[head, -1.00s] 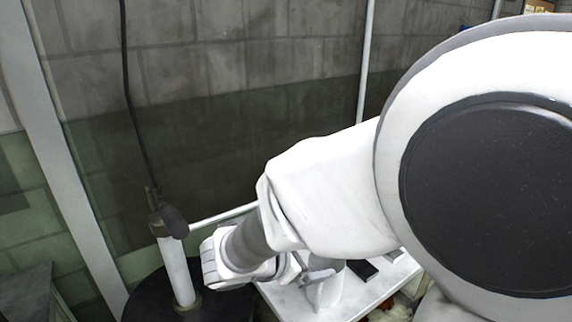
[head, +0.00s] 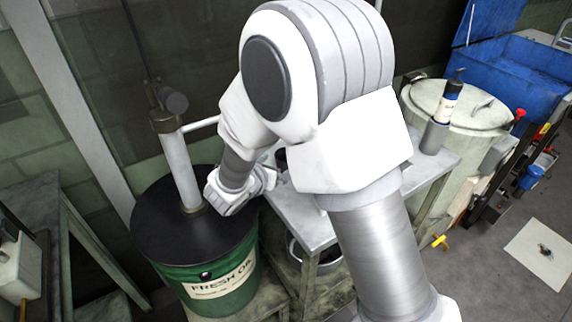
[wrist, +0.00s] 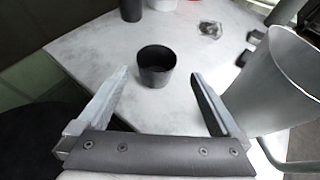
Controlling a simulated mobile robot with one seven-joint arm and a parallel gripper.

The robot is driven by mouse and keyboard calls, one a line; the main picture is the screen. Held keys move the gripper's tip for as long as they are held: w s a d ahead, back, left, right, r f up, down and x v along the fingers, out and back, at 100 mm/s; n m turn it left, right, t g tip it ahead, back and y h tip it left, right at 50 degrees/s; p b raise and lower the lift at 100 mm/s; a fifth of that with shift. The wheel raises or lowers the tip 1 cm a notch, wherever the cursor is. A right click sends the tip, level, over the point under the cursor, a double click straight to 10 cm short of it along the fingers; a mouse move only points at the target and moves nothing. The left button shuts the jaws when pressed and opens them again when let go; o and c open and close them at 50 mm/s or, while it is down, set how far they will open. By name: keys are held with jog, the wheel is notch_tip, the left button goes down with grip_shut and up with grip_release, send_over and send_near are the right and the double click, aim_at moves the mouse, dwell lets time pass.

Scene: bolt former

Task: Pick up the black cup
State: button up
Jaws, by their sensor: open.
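The black cup (wrist: 156,68) stands upright on a pale table (wrist: 95,38) in the wrist view, with its open mouth upward. My gripper (wrist: 159,80) is open and empty. Its two fingers point toward the cup, one to the left of it and one to the right. I cannot tell whether the fingertips are level with the cup or still short of it. In the head view my arm covers much of the table (head: 300,218). A small dark thing (head: 281,158) shows beside the arm there; I cannot tell whether it is the cup.
In the wrist view a grey metal jug (wrist: 268,88) stands close right of my gripper. A dark cylinder (wrist: 131,9) and a crumpled clear object (wrist: 210,30) are farther back. In the head view a green oil drum (head: 222,277) stands left of the table, a pale drum (head: 465,150) right.

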aim_at(284, 159)
jog(key=shift+x, duration=0.85)
jog(key=x, duration=0.2)
jog(key=b+x, duration=0.1)
jog(key=x, duration=0.1)
jog(key=shift+w+a+f, duration=0.1)
jog(key=shift+a+f, duration=0.1)
jog(key=shift+a, duration=0.05)
jog(key=shift+w+d+f, duration=0.2)
jog(key=shift+w, duration=0.35)
jog(key=c, duration=1.3)
